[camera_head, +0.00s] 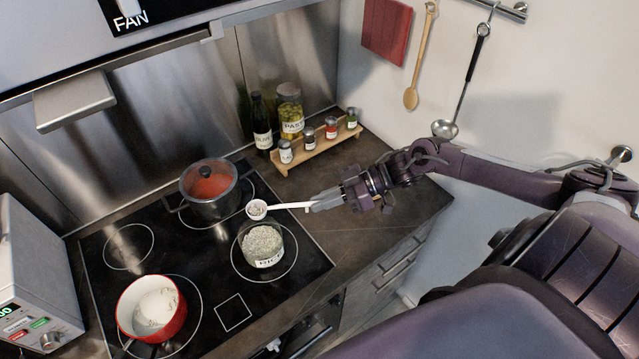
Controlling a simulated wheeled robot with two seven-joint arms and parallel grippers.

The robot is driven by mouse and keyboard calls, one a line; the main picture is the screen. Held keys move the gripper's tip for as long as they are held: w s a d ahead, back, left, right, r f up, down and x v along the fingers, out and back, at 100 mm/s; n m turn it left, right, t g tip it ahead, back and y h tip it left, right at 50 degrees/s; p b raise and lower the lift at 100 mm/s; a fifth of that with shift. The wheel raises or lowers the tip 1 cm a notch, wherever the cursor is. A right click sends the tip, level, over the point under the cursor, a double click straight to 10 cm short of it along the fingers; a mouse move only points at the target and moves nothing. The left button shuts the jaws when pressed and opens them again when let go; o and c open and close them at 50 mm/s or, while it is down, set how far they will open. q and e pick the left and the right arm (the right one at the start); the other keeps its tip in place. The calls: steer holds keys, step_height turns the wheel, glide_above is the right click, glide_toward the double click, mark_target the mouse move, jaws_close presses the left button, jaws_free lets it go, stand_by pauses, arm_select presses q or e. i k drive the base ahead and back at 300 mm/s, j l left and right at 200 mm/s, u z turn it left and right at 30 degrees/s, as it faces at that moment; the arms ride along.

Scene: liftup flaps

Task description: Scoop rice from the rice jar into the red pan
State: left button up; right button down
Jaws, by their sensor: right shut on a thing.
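The glass rice jar (262,247) stands on the right front burner of the black cooktop, with rice up near its rim. The red pan (152,309) sits on the left front burner, with some white rice on its bottom. My right gripper (322,200) is shut on the handle of a white scoop (257,209). The scoop's bowl is just above and behind the jar in the picture and seems to hold rice. My left gripper is not in view.
A lidded pot (209,193) stands behind the jar, close to the scoop. A spice rack (314,148), a dark bottle (261,127) and a pasta jar (290,112) stand at the back. A grey appliance (35,275) is at the left. The cooktop between jar and pan is clear.

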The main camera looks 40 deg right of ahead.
mark_target(269, 261)
steer(key=j+z, duration=0.2)
steer(key=j, duration=1.85)
